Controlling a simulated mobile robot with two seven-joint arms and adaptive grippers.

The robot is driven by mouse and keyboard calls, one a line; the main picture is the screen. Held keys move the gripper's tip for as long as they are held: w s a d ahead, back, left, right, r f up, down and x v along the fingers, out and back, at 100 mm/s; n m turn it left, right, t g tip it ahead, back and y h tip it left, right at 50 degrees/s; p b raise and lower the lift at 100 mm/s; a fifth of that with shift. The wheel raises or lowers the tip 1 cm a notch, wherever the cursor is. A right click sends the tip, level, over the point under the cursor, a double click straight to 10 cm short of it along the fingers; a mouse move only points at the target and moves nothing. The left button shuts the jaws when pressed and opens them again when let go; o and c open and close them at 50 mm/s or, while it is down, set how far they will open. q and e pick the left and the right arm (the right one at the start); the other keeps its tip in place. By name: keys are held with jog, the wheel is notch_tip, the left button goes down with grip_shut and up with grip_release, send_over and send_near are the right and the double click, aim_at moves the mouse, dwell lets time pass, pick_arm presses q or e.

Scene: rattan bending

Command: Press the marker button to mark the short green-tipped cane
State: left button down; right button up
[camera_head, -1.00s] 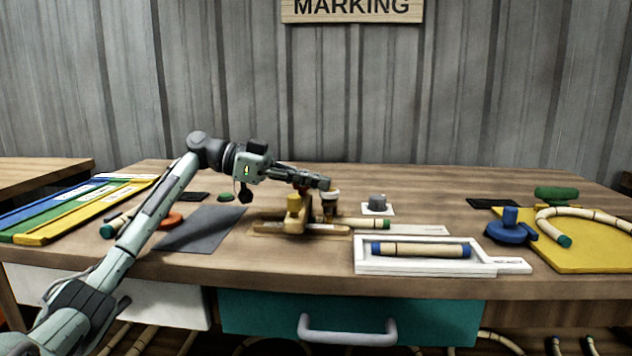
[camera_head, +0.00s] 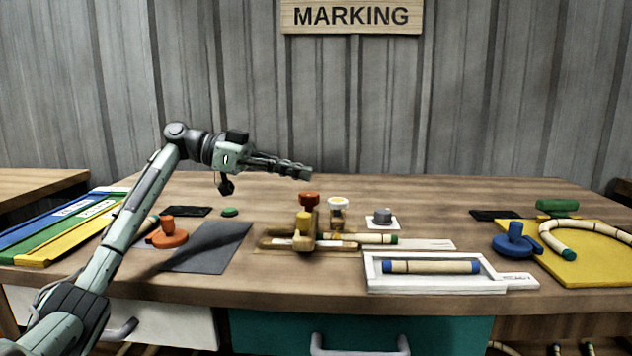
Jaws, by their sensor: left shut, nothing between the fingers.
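The short green-tipped cane (camera_head: 372,239) lies in a wooden marking jig (camera_head: 275,243) at the middle of the table, its green tip pointing right. My left gripper (camera_head: 303,173) is shut and empty. It hangs in the air above the jig, a little above the red-brown button and apart from it. My right gripper is not in view.
A white tray (camera_head: 375,286) with a blue-tipped cane (camera_head: 432,267) stands in front. Orange (camera_head: 168,238) and blue (camera_head: 512,245) holders stand left and right. A yellow board (camera_head: 585,266) bears a bent cane. A grey mat (camera_head: 205,248) lies clear.

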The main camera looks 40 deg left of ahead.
pick_arm(q)
jog(key=v, duration=0.4)
jog(key=shift+s+a+r, duration=0.15)
jog(key=shift+a, duration=0.2)
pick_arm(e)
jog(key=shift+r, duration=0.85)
